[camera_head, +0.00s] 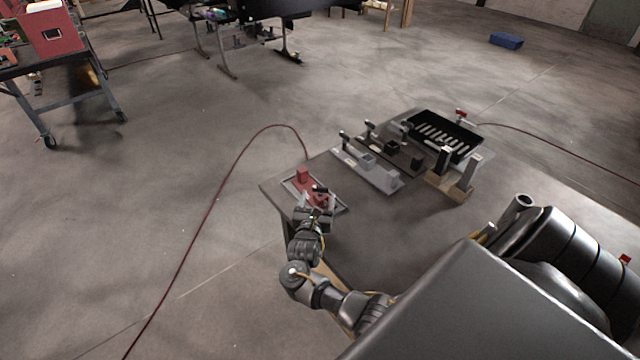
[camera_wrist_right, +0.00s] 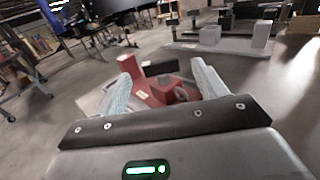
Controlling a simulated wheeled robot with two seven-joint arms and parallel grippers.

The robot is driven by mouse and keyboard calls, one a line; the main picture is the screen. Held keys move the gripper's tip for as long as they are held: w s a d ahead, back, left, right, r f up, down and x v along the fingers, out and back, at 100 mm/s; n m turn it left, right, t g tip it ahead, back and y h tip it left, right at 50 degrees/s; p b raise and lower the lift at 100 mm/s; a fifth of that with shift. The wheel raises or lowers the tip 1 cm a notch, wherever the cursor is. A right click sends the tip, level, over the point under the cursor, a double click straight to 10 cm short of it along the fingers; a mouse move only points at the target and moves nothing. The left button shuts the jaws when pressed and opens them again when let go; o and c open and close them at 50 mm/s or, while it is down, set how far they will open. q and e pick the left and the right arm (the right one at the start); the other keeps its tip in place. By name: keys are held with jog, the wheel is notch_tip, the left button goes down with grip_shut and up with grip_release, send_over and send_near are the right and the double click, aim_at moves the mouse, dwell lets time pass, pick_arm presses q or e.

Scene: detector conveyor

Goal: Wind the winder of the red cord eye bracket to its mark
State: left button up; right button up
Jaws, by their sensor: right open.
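The red cord eye bracket (camera_head: 303,174) sits on a light grey base plate (camera_head: 289,187) at the left corner of the table. In the right wrist view the bracket shows as a red post (camera_wrist_right: 130,70) and a lower red block (camera_wrist_right: 160,90) with a ring on its side. A dark bar (camera_wrist_right: 160,68), which looks like the winder, lies above the block. My right gripper (camera_head: 318,202) is at the near side of the bracket. In the wrist view its pale fingers (camera_wrist_right: 162,64) are open, one on each side of the winder and block. Contact and the mark cannot be made out.
Grey and dark fixtures (camera_head: 368,176) stand to the right on the table (camera_head: 405,225), with a black slotted tray (camera_head: 468,150) behind. Two posts on wooden bases (camera_head: 433,181) stand at the right. A red cord (camera_head: 215,200) runs over the floor at the left.

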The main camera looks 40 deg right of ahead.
aim_at(320, 189)
jog(key=shift+v, duration=2.75)
jog(key=x, duration=1.1)
jog(key=shift+a, duration=0.1)
